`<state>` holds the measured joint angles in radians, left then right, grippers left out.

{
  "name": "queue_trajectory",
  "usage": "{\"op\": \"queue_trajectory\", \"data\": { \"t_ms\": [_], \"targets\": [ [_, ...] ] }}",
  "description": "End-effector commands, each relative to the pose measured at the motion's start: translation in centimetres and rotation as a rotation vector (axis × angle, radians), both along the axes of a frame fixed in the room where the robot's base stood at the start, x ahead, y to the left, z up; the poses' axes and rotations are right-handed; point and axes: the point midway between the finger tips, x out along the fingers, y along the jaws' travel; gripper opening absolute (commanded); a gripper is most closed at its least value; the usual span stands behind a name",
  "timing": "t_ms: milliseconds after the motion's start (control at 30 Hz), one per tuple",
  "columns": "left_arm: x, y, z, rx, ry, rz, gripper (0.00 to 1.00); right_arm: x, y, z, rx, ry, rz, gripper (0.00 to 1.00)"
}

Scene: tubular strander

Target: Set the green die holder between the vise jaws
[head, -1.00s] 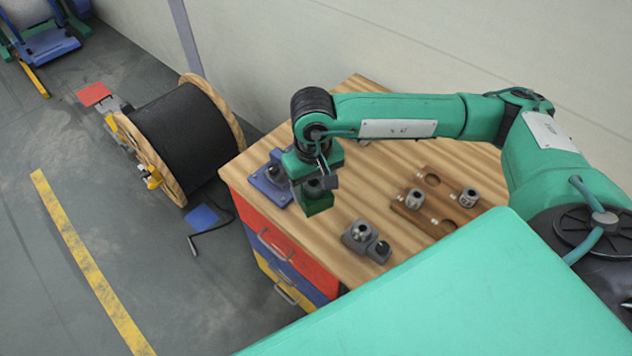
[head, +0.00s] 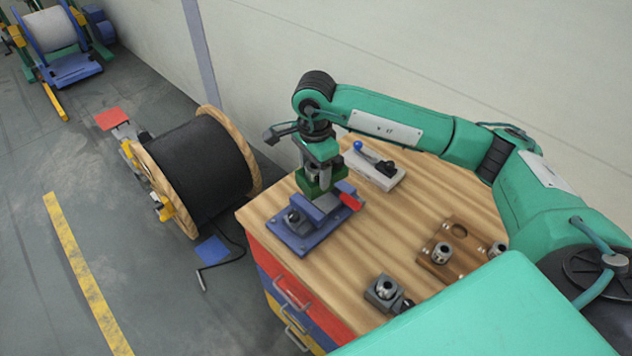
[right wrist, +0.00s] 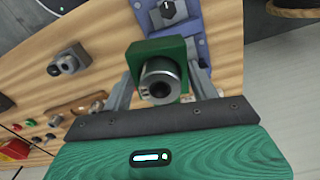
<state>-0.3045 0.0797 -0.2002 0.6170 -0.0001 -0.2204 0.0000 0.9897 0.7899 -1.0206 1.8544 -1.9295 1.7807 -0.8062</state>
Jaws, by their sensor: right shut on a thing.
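The green die holder (head: 312,186) is a small green block with a round metal die in it, which shows in the right wrist view (right wrist: 160,49). My right gripper (head: 322,168) is shut on it, a finger on each side in the right wrist view (right wrist: 160,88). The blue vise (head: 292,240) sits on the bench's left corner, with a red part at its right end. The holder is at the vise jaws; I cannot tell whether it is between them or just above. The vise also shows behind the holder in the right wrist view (right wrist: 190,22). My left gripper is not in view.
A wooden bench (head: 375,235) carries a grey fixture (head: 383,290), a brown board (head: 440,262) with metal dies, and a pale block with a blue-knobbed lever (head: 375,168). A black cable reel (head: 200,168) stands on the floor at left. The bench middle is clear.

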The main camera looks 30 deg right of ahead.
Motion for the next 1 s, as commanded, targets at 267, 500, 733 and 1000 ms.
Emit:
{"op": "queue_trajectory", "data": {
  "t_ms": [267, 500, 733, 1000],
  "targets": [
    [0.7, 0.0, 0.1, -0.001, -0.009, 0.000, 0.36, 2.7, -1.4, 1.1, 0.004, -0.004, -0.457, 0.25],
    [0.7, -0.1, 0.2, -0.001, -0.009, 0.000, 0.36, 4.5, -2.7, 1.7, 0.003, -0.003, -0.850, 0.25],
    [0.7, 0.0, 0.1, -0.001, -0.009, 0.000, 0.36, 5.9, -3.9, 1.5, 0.003, 0.000, -1.179, 0.25],
    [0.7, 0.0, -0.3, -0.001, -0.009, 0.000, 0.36, 6.6, -4.5, -2.8, 0.003, 0.003, -1.370, 0.25]
  ]
}}
